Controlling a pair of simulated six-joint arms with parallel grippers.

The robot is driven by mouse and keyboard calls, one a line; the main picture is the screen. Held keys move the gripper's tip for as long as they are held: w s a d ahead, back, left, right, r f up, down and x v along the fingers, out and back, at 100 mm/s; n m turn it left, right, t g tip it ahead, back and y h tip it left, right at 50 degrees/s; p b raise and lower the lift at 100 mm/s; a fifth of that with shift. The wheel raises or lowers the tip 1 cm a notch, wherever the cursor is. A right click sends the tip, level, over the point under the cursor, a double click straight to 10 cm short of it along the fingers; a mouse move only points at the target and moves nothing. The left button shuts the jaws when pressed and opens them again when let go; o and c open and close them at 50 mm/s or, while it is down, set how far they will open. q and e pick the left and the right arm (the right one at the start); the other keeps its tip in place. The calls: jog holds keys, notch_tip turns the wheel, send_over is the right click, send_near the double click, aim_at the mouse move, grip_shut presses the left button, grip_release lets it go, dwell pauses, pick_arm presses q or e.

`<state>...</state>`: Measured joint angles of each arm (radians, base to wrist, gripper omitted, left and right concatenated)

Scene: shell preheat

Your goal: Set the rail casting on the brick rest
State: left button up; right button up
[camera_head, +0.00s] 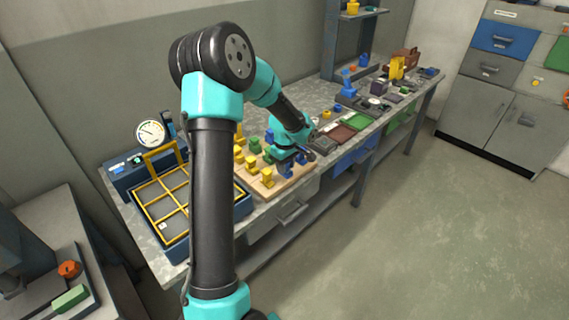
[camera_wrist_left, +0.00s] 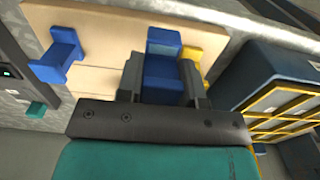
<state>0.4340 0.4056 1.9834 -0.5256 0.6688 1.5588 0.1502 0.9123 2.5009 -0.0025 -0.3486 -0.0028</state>
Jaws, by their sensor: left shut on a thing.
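My left gripper (camera_head: 290,161) is low over the wooden board (camera_head: 262,190), among several blue, green and yellow castings. In the left wrist view my left gripper (camera_wrist_left: 163,85) is shut on a blue casting (camera_wrist_left: 162,72), seen between its two fingers. This blue casting (camera_head: 285,171) also shows under the gripper in the head view. I cannot tell from its shape alone whether it is the rail casting. A brick-red flat pad (camera_head: 341,133), which looks like the brick rest, lies on the bench right of the gripper, with nothing seen on it. My right gripper is out of view.
A yellow casting (camera_wrist_left: 192,56) is close beside the held one, and another blue casting (camera_wrist_left: 55,57) stands apart on the board. A blue box with a yellow grid (camera_head: 167,208) is at left. Dark grey (camera_head: 322,144) and green (camera_head: 358,120) pads flank the brick-red one.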

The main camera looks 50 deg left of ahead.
pick_arm(q)
jog(key=w+a, duration=0.3)
jog(key=a, duration=0.1)
jog(key=shift+w+a+f, duration=0.1)
jog(key=shift+w+f, duration=0.15)
jog(key=shift+w, duration=0.15)
jog(key=shift+f, duration=1.8)
jog(key=shift+f, duration=0.1)
jog(key=o, duration=1)
notch_tip(320, 180, up, 12)
jog(key=shift+r, duration=0.15)
